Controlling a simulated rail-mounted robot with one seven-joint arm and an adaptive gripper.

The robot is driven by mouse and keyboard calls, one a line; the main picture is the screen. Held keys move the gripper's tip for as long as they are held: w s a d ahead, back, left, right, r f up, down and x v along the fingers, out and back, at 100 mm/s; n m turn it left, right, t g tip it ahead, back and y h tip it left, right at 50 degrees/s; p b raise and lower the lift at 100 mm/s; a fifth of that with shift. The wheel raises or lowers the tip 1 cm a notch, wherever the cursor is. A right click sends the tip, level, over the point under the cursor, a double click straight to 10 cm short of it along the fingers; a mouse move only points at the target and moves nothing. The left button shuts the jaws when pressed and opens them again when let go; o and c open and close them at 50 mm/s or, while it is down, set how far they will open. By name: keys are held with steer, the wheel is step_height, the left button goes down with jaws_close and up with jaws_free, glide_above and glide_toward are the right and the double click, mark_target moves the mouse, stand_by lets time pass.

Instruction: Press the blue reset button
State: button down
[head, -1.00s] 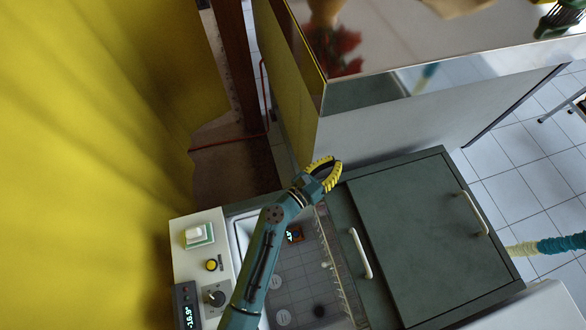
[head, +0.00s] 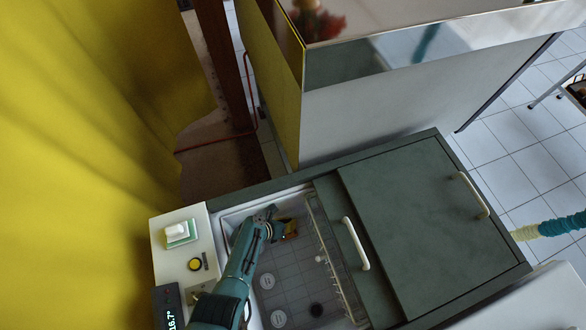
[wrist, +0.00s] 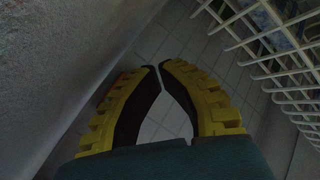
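I see no blue button in either current view. My gripper (head: 286,229) is down inside the open left part of a chest freezer (head: 325,185), near its far wall. In the wrist view its two yellow-ribbed fingers (wrist: 157,68) curve together with their tips almost touching and nothing between them. Below them is a tiled-looking chest floor (wrist: 165,125), apart from the tips. A control panel (head: 175,267) left of the opening carries a white switch on a green plate (head: 179,233), a yellow round button (head: 195,264), a partly hidden knob and a display (head: 169,310).
A pale wall (wrist: 50,70) is close on the left in the wrist view, and a white wire basket (wrist: 265,35) is close on the right. A grey lid (head: 415,225) covers the chest's right side. A yellow curtain (head: 80,150) hangs at left.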

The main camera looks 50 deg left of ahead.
step_height(320, 180, down, 9)
steer(key=b, duration=0.9)
steer(key=shift+r, duration=0.1)
stand_by(1.1)
steer(key=shift+f+b, duration=0.3)
steer(key=shift+f, duration=0.1)
steer(key=shift+f+b, duration=0.5)
stand_by(0.4)
steer(key=shift+r, duration=0.15)
steer(key=shift+r+p, duration=0.8)
steer(key=shift+p, duration=0.15)
